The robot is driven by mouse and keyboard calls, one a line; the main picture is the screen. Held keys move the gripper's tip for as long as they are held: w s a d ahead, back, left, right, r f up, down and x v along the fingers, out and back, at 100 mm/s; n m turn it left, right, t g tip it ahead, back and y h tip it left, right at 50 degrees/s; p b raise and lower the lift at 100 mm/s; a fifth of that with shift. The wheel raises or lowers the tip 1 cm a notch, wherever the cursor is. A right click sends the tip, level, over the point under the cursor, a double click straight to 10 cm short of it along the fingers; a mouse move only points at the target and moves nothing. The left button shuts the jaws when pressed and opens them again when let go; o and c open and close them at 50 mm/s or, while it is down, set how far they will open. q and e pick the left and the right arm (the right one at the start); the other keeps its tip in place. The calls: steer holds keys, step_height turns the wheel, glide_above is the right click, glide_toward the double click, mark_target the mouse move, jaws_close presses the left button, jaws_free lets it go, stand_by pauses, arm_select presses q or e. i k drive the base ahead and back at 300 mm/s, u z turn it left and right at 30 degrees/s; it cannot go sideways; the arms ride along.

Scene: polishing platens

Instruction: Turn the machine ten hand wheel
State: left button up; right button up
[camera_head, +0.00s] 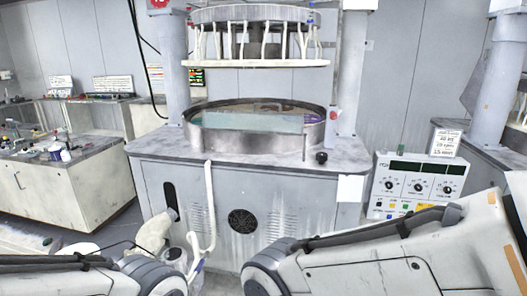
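A polishing machine (150,160) stands in front of me, with a round metal basin (207,138) on its top. No hand wheel is clearly recognisable. A small black knob (321,157) sits on the front right of the machine's top. A dark round grille (243,221) is on its front panel. My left arm comes in at the bottom left and my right arm at the bottom right. No fingers of either gripper show. A pale rounded object (152,233) stands before the machine's lower left; I cannot tell what it is.
A control box (420,172) with dials stands right of the machine. A white pipe (210,200) runs down the machine's front. A cluttered bench (38,195) is at the left, with floor (115,232) between.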

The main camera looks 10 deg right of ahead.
mark_target(322, 157)
steer(key=z, duration=0.05)
steer(key=i, duration=2.1)
steer(key=z, duration=0.55)
